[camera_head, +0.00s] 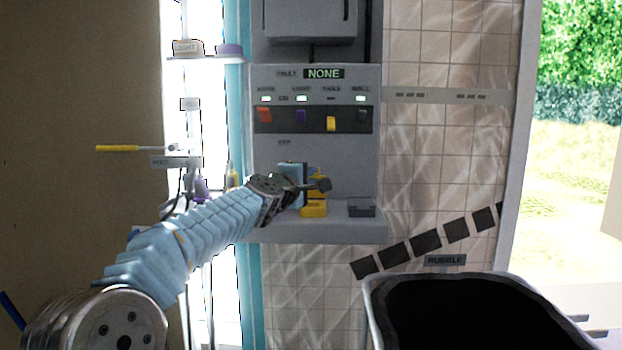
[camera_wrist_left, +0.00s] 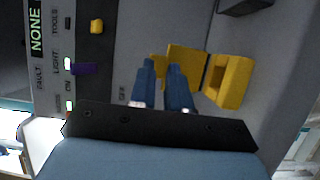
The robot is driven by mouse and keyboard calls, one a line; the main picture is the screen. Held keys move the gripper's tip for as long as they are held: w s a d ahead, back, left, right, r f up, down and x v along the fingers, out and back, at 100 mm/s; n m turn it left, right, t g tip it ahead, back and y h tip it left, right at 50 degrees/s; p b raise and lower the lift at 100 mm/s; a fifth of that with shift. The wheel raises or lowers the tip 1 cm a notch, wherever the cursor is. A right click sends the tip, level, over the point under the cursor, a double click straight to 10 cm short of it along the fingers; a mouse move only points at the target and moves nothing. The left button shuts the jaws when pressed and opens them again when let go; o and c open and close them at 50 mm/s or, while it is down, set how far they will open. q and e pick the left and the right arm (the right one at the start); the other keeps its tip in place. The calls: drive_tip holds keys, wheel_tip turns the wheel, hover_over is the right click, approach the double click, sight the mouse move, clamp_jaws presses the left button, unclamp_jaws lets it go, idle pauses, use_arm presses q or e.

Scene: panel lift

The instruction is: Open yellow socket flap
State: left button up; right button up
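The yellow socket (camera_head: 313,210) sits on the ledge of the grey panel. Its yellow flap (camera_wrist_left: 187,66) stands raised beside the open socket box (camera_wrist_left: 231,82) in the left wrist view, and the hollow of the box shows. In the head view the flap is partly hidden behind my left gripper (camera_head: 322,185). In the left wrist view the two blue fingers of my left gripper (camera_wrist_left: 161,68) are a narrow gap apart, with a small yellow tab of the flap between their tips. The gripper looks shut on this tab. My right gripper is not in view.
Above the ledge is a row of coloured switches (camera_head: 331,123) under a display reading NONE (camera_head: 323,73). A grey socket (camera_head: 361,208) sits right of the yellow one. A rubble bin (camera_head: 374,290) stands at lower right. A shelf with tools (camera_head: 205,58) is at left.

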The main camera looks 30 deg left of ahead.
use_arm(q)
drive_tip(key=s+d+b, duration=0.2)
drive_tip(key=s, duration=1.1)
drive_tip(key=shift+s, duration=0.3)
drive_tip(key=shift+d, duration=0.1)
